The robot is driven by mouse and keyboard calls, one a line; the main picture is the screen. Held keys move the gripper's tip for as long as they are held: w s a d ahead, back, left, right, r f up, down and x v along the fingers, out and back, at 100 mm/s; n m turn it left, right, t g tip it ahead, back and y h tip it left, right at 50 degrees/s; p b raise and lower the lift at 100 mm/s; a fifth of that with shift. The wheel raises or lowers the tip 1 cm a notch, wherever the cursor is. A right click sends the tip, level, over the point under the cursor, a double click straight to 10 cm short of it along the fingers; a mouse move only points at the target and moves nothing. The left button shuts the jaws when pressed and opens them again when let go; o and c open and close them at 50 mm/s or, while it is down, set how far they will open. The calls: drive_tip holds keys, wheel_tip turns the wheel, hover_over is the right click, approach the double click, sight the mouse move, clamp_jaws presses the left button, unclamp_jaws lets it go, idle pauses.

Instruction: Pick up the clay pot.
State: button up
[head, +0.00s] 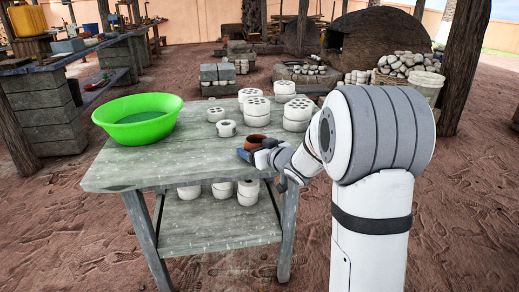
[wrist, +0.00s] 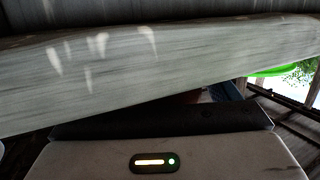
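The clay pot (head: 255,141) is a small reddish-brown vessel with a dark opening. It stands upright on the weathered grey table (head: 185,163), near the right front edge. My gripper (head: 262,157) is right in front of the pot, low at the tabletop edge. In the head view it covers the pot's lower part, and I cannot tell whether it touches the pot. Its fingers are too small and hidden to read. In the wrist view, the grey table edge (wrist: 130,75) crosses above my gripper body, and a small dark reddish patch shows beyond it.
A green basin (head: 138,119) stands at the table's left. Several white perforated cylinders (head: 257,111) stand behind the pot, with more on the lower shelf (head: 215,223). The tabletop's front middle is clear.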

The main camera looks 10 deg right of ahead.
drive_tip(key=c, duration=1)
